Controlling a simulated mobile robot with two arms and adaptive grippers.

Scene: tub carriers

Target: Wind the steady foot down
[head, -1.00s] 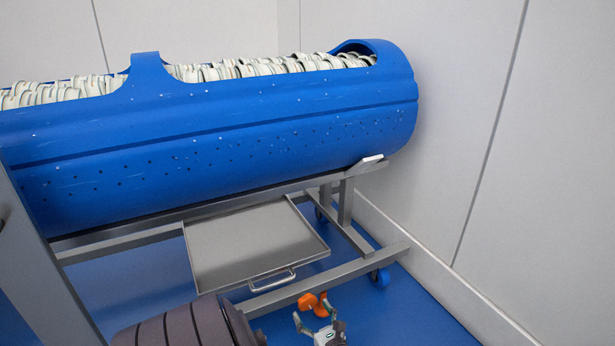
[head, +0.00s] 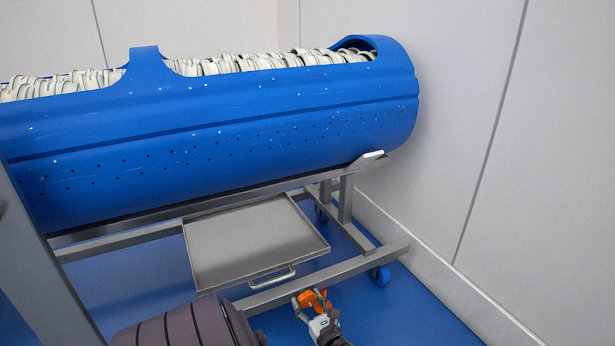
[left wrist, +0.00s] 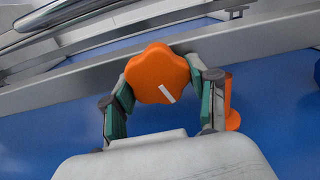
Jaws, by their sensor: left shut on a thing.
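An orange lobed knob (left wrist: 157,72) with a white mark on its face sits against the lower frame rail in the left wrist view. It shows small in the head view (head: 308,299). My left gripper (head: 312,302) is shut on this knob, one finger on each side. An orange post with a flared foot (left wrist: 229,108) stands just right of the knob, partly behind my right-hand finger in the left wrist view. The foot's underside and its contact with the floor are hard to judge. My right gripper is not in view.
The grey metal carrier frame (head: 350,267) bears a long blue tub (head: 220,130) full of pale looped items. A metal tray (head: 255,240) with a handle hangs below. Bare blue floor (head: 400,320) lies to the right, before the wall.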

